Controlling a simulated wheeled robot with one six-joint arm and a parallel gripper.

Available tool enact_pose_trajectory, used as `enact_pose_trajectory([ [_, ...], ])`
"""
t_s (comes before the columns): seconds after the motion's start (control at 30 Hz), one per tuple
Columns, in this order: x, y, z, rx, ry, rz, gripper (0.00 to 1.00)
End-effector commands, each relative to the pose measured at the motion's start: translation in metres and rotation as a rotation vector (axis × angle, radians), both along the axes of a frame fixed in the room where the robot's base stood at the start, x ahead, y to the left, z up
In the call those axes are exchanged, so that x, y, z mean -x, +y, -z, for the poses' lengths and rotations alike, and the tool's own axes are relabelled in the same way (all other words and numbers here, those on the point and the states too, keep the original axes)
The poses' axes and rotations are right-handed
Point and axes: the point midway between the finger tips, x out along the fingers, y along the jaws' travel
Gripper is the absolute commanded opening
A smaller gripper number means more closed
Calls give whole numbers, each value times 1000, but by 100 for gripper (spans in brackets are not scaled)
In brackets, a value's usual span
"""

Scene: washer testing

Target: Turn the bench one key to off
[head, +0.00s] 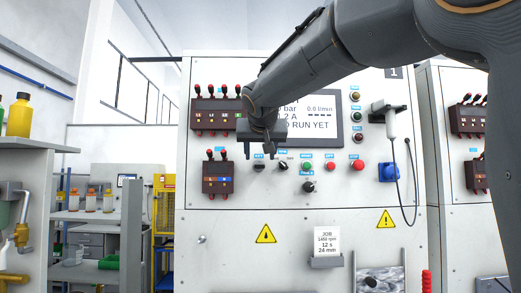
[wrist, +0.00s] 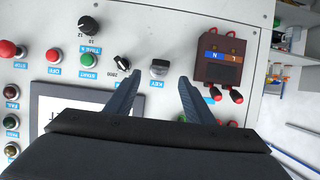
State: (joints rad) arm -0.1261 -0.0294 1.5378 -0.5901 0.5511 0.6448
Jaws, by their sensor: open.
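The bench one key (head: 259,167) is a small dark switch on the bench's pale front panel, at the left end of the control row. In the wrist view the key (wrist: 159,70) has a silvery grip, with a blue KEY label beside it. Its turned position is too small to read. My gripper (head: 259,156) is open in front of the panel, by the key. In the wrist view the two fingers of my gripper (wrist: 160,74) stand on either side of the key, with clear gaps. I cannot tell how deep the tips reach.
A black selector knob (wrist: 122,63) sits close beside one finger. A brown terminal box (wrist: 219,62) with red-tipped levers is close to the other finger. Green (head: 306,167) and red (head: 330,167) buttons, a red mushroom button (head: 358,165) and a display (head: 320,113) share the panel.

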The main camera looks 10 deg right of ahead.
Motion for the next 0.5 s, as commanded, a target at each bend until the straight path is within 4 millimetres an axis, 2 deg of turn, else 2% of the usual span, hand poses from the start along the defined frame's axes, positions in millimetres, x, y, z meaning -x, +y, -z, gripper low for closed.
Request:
enact_pose_trajectory([
  [0.3,-40,-10,17,1,4,1,48],
  [0.5,-51,-12,22,-1,2,1,48],
])
